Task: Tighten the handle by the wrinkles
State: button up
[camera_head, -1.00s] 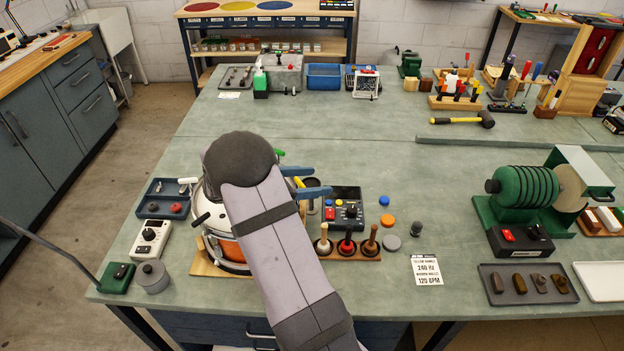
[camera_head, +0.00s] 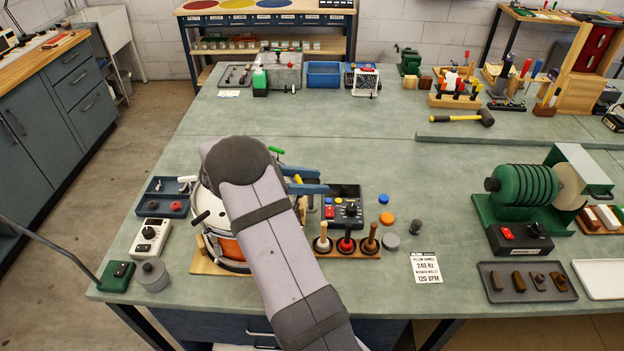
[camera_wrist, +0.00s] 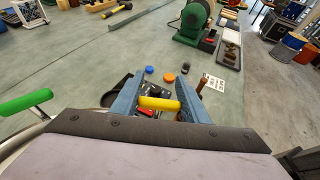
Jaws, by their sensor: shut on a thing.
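The drum (camera_head: 213,208) has a white head and an orange shell on a wooden base, and my arm covers much of it. My gripper (camera_head: 304,180) is at the drum's right rim with its blue fingers either side of the yellow handle (camera_head: 298,180). In the wrist view my gripper (camera_wrist: 160,101) is shut on the yellow handle (camera_wrist: 160,103), which lies crosswise between the fingers. A green handle (camera_head: 276,150) stands at the far rim and shows at left in the wrist view (camera_wrist: 26,103). A black handle (camera_head: 200,217) is at the left rim. I cannot make out wrinkles in the head.
A control box (camera_head: 343,208) and a wooden rack of mallets (camera_head: 346,252) stand close to the right of the drum. A parts tray (camera_head: 165,198) and a white box with a knob (camera_head: 150,237) are to its left.

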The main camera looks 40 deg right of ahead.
jog(key=shift+s+a+m+g+y, duration=0.25)
jog(key=shift+m+g+y, duration=0.5)
jog(key=shift+m+g, duration=0.3)
jog(key=shift+s+a+m+g+y, duration=0.2)
jog(key=shift+s+m+g+y, duration=0.1)
jog(key=shift+m+g+y, duration=0.65)
jog(key=shift+s+a+m+g+y, duration=0.25)
jog(key=shift+m+g+y, duration=0.35)
jog(key=shift+m+g, duration=0.5)
jog(key=shift+m, duration=0.3)
jog(key=o, duration=1.1)
jog(key=shift+c, duration=0.2)
jog(key=shift+y, duration=0.3)
